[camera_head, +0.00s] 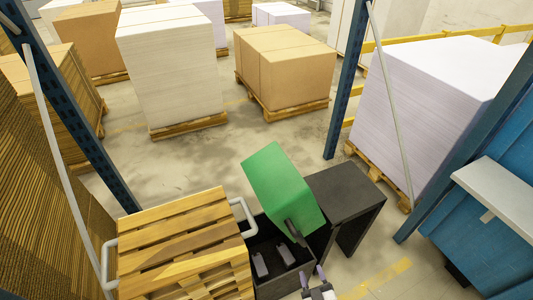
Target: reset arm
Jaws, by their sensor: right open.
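My right gripper (313,278) shows at the bottom edge, right of centre. Its two fingers stand apart with nothing visible between them. It is near the lower right corner of an open black bin (272,283); whether it touches the bin I cannot tell. My left gripper is not in view. No other object is named by the task.
A tilted green panel (280,180) rises behind the bin, beside a black table (345,185). A wooden pallet stack (180,240) stands left of it. Blue posts (350,75), a blue machine (500,235) and paper stacks (430,95) surround open concrete floor (205,165).

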